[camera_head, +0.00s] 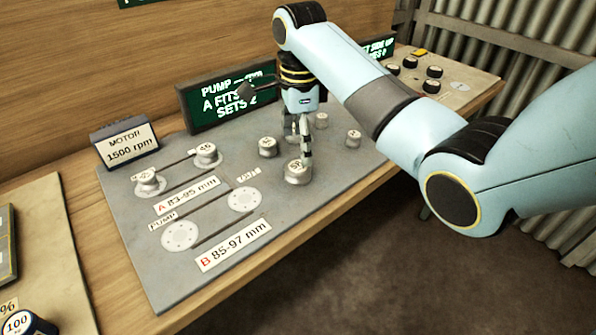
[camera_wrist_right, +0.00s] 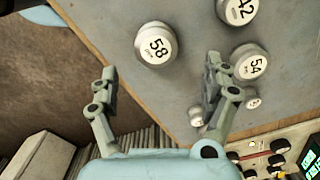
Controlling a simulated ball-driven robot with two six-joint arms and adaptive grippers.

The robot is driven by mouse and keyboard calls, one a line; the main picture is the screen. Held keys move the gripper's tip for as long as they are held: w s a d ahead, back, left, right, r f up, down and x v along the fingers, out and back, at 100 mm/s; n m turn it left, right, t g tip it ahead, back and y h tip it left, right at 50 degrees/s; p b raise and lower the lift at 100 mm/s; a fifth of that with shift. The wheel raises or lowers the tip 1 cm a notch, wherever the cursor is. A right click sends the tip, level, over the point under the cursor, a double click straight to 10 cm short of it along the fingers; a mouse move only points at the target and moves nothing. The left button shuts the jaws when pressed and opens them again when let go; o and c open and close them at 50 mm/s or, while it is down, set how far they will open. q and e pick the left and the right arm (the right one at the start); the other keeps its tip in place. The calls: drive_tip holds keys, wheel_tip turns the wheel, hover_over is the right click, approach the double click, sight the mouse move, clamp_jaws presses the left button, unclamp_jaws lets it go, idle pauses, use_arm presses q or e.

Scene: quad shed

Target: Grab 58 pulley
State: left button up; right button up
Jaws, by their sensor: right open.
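The 58 pulley (camera_wrist_right: 157,43) is a silver-grey disc with a white top and a black number, standing on the grey board. In the head view it is the pulley (camera_head: 297,173) at the board's right front, just below my right gripper (camera_head: 304,150). In the right wrist view my right gripper (camera_wrist_right: 160,72) is open and empty. Its fingers are apart, and the 58 pulley shows beyond the gap between the tips, apparently untouched. My left gripper is not in view.
Pulleys marked 54 (camera_wrist_right: 250,62) and 42 (camera_wrist_right: 238,11) stand near the 58 pulley. The grey board (camera_head: 150,268) also holds two mounted pulleys at the left and two flat discs. A green-lit sign (camera_head: 200,121) stands behind. The table's front edge is close to the 58 pulley.

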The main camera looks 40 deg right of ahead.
sight(298, 166)
drive_tip(key=f, duration=0.6)
drive_tip(key=shift+s+a+f, duration=0.15)
drive_tip(key=shift+a+f, duration=0.15)
drive_tip(key=shift+a, duration=0.05)
drive_tip(key=c, duration=1.3)
drive_tip(key=shift+c, duration=0.4)
drive_tip(key=shift+r, duration=0.15)
